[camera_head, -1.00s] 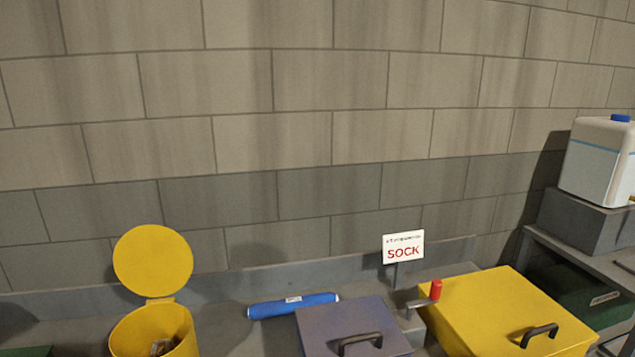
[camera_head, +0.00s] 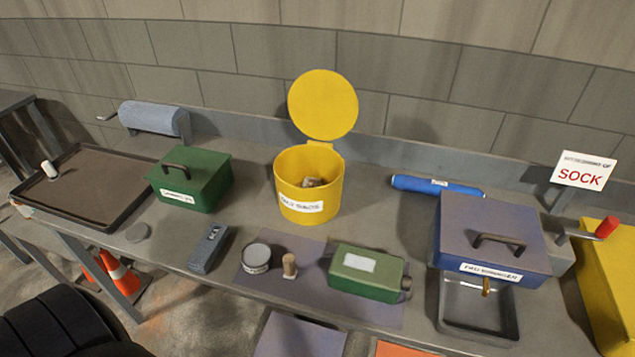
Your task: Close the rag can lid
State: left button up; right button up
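The yellow rag can (camera_head: 293,205) stands upright on the grey bench near the middle of the head view, with a white label on its front. Its round yellow lid (camera_head: 323,104) is open, standing up on a hinge at the back of the rim. Some crumpled brownish contents (camera_head: 313,182) show inside the can. Neither of my grippers is in view.
A green box (camera_head: 190,178) stands left of the can, a blue box (camera_head: 492,240) and blue roll (camera_head: 436,186) right. In front are a grey device (camera_head: 208,248), a round tin (camera_head: 256,258) and a green canister (camera_head: 367,272). The block wall is behind.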

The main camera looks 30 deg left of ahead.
aim_at(323, 105)
jog(key=u, duration=1.85)
jog(key=i+j, duration=0.25)
jog(key=j, duration=0.2)
jog(key=i+j, duration=0.3)
jog(key=j+z, duration=0.05)
jog(key=j, duration=0.05)
